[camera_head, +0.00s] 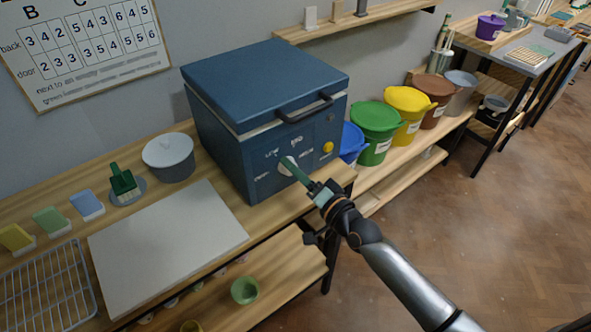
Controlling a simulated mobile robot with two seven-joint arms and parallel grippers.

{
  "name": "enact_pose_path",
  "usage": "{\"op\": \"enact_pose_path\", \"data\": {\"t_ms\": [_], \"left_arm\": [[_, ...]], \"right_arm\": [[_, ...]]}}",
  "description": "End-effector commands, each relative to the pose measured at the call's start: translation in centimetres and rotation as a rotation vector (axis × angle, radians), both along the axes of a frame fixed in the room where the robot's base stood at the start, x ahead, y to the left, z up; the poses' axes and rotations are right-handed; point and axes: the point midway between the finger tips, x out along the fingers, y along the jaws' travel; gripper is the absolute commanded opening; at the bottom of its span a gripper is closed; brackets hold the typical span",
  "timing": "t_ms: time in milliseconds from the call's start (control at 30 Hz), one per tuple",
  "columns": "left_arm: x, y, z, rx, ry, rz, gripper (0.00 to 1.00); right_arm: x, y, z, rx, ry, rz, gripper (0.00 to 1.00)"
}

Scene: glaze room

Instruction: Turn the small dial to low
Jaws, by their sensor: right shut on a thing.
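A dark blue box-shaped kiln (228,135) with a lid and a black handle stands on the wooden bench. On its front panel is a small pale dial (287,166) with lettering around it; the lettering is too small to read surely. A yellow round knob (328,147) sits to the right of the dial. My right gripper (297,172) reaches in from the lower right, and its green fingers are shut on the dial. The fingers partly cover the dial, so I cannot tell which mark it points to. My left gripper is out of view.
A white board (168,245), a lidded grey pot (170,160), a green brush (123,185) and a wire rack (45,290) lie on the bench left of the kiln. Coloured buckets, including a green one (377,120), stand to the right. Open floor is at lower right.

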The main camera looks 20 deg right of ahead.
Motion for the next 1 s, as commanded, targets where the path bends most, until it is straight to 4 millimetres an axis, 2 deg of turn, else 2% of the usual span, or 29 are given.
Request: {"op": "enact_pose_path", "data": {"t_ms": [200, 233, 400, 767, 1000], "left_arm": [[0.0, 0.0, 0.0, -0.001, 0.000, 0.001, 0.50], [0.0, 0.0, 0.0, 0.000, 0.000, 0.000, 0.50], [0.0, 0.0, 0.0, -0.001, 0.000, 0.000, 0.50], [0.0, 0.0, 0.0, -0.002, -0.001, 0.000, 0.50], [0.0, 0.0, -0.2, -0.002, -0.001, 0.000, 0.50]], "right_arm": [[0.0, 0.0, 0.0, -0.001, 0.000, 0.000, 0.01], [0.0, 0.0, 0.0, -0.001, 0.000, 0.000, 0.59], [0.0, 0.0, 0.0, -0.002, -0.001, 0.000, 0.76], [-0.7, -0.3, -0.1, -0.002, 0.001, 0.000, 0.76], [-4.4, -1.6, -0.2, -0.002, 0.004, 0.001, 0.76]]}}
